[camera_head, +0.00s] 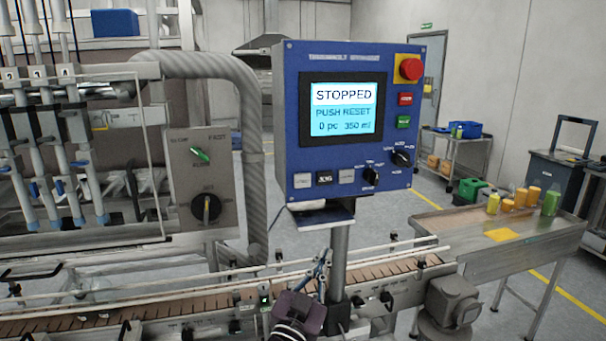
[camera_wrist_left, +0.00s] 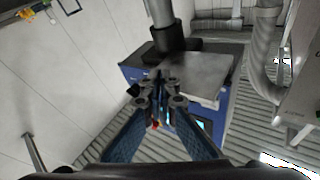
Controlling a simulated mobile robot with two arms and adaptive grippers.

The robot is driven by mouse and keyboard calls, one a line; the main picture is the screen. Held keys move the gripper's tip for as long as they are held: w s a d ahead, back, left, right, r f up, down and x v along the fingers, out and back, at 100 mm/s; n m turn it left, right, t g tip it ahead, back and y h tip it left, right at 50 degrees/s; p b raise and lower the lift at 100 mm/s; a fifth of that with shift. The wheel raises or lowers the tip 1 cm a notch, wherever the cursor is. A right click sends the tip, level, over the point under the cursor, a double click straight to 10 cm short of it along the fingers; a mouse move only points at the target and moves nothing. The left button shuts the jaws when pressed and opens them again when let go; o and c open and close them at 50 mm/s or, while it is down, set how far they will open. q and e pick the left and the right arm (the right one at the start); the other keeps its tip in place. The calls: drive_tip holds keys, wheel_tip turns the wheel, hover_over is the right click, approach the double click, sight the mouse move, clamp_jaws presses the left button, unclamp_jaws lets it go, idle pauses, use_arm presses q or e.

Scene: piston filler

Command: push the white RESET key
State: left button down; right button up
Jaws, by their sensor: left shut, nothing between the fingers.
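The blue control panel (camera_head: 440,60) stands on a post, and its screen (camera_head: 338,108) reads STOPPED, PUSH RESET. Along its lower edge are a white key (camera_head: 302,180), a black key (camera_head: 324,178) and a greyish-white key (camera_head: 346,176); their labels are too small to read for certain. My left gripper (camera_head: 321,258) is shut and empty, pointing up below the panel, apart from the keys. In the left wrist view the shut fingers (camera_wrist_left: 162,78) overlap the panel (camera_wrist_left: 215,128), which appears upside down; the keys cannot be made out there. My right gripper is not in view.
A red stop button (camera_head: 411,68) and two black rotary knobs (camera_head: 371,175) are on the panel. A side table (camera_head: 480,235) with bottles stands right.

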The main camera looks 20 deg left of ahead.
sight(303, 181)
use_arm(q)
drive_tip(key=s+r+t+p, duration=0.1)
drive_tip(key=s+r+t, duration=0.1)
drive_tip(key=r, duration=1.2)
drive_tip(key=shift+s+a+r+t+p, duration=0.3)
drive_tip(key=shift+s+a+t, duration=0.1)
drive_tip(key=shift+s, duration=0.25)
drive_tip(key=shift+w+f, duration=0.1)
drive_tip(key=w+a, duration=0.1)
drive_tip(key=w, duration=0.1)
drive_tip(key=w+a, duration=0.1)
drive_tip(key=w, duration=0.1)
drive_tip(key=w+a+b, duration=0.1)
drive_tip(key=w+a, duration=0.1)
drive_tip(key=shift+w+a, duration=0.45)
drive_tip(key=shift+w, duration=0.15)
drive_tip(key=shift+w+a, duration=0.2)
drive_tip(key=shift+w, duration=0.1)
